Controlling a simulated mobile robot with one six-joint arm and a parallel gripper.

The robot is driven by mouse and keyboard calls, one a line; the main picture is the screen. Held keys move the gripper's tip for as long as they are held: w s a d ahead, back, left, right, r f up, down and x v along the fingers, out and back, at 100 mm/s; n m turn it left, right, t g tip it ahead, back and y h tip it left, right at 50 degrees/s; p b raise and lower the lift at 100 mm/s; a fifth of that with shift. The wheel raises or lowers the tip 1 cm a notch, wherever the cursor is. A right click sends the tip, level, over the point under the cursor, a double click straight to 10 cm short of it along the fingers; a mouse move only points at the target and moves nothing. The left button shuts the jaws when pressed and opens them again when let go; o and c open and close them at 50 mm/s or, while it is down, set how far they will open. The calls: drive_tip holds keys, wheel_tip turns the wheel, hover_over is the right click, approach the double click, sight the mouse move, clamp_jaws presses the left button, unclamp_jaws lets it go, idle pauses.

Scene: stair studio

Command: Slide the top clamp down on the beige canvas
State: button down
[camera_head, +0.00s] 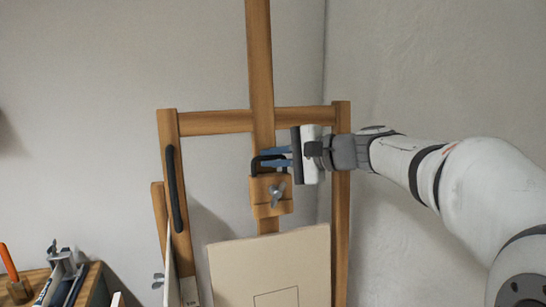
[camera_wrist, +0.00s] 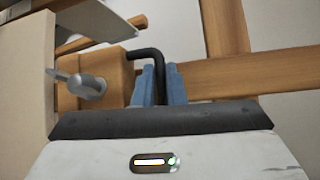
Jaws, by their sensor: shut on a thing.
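The top clamp (camera_head: 262,196) is a wooden block with a metal wing nut and a black bent handle, mounted on the easel's upright mast. My gripper (camera_head: 276,157) is shut on the clamp's black handle, its blue fingers on either side of the bar. The wrist view shows the blue fingers (camera_wrist: 159,86) around the black handle (camera_wrist: 152,57), with the clamp block (camera_wrist: 118,75) and wing nut to the left. The beige canvas (camera_head: 270,262) stands below the clamp, with a visible gap between its top edge and the block.
The wooden easel (camera_head: 215,122) has a crossbar behind my gripper and side posts. A black strip (camera_head: 175,190) is on its left post. A wooden table (camera_head: 90,283) with tools stands at lower left. A wall is close on the right.

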sight(275, 186)
drive_tip(key=f+b, duration=0.4)
drive_tip(key=s+f+b, duration=0.1)
drive_tip(key=f, duration=0.2)
drive_tip(key=shift+d+f+b, duration=0.1)
drive_tip(key=shift+d+b, duration=0.05)
drive_tip(key=shift+b, duration=0.25)
drive_tip(key=c, duration=1.5)
unclamp_jaws()
drive_tip(key=v, duration=0.7)
drive_tip(key=shift+s+d, duration=0.15)
drive_tip(key=shift+d, duration=0.2)
